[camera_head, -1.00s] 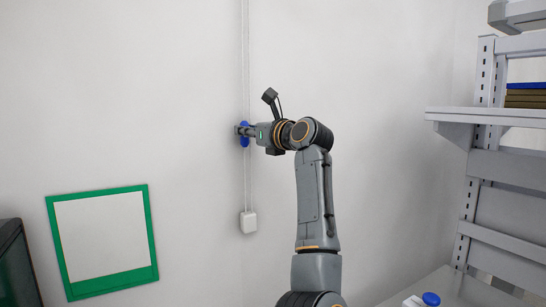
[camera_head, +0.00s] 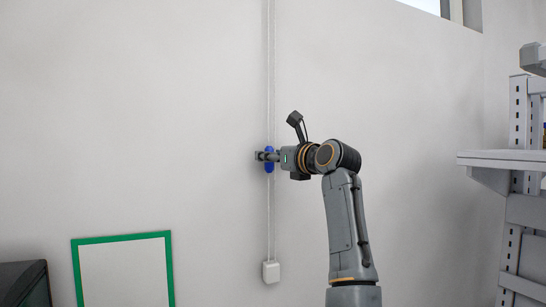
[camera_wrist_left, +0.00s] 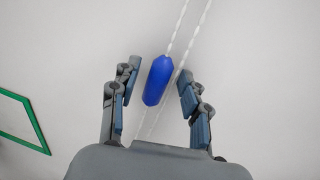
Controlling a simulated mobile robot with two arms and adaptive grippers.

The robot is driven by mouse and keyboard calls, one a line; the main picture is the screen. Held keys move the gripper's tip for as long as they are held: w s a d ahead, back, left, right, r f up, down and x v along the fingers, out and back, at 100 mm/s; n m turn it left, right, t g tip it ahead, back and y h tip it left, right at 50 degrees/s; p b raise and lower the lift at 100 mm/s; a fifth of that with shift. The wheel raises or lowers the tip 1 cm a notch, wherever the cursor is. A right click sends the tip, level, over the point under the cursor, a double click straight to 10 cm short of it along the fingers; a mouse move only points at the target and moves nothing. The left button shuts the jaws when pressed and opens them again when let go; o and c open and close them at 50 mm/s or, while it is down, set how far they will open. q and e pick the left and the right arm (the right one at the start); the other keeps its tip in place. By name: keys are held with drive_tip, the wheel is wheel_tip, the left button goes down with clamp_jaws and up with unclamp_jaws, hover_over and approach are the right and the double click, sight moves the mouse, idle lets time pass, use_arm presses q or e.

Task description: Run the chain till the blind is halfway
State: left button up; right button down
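A white chain with two strands (camera_head: 268,80) hangs down the wall to a small white box (camera_head: 271,272). A blue grip piece (camera_head: 269,160) sits on one strand; it also shows in the left wrist view (camera_wrist_left: 157,80). My left gripper (camera_head: 265,156) is at the blue piece. In the left wrist view its fingers (camera_wrist_left: 156,88) stand apart on either side of the blue piece, with gaps on both sides. The second strand passes between the blue piece and the right finger. My right gripper and the blind are not in view.
A green-edged panel (camera_head: 168,268) is on the wall at lower left, and a dark box (camera_head: 24,284) stands left of it. A grey shelf rack (camera_head: 500,158) stands at the right. A window edge (camera_head: 445,8) shows at top right. The wall around the chain is clear.

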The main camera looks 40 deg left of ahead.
use_arm(q)
drive_tip(key=v, duration=1.2)
drive_tip(key=shift+f, duration=0.1)
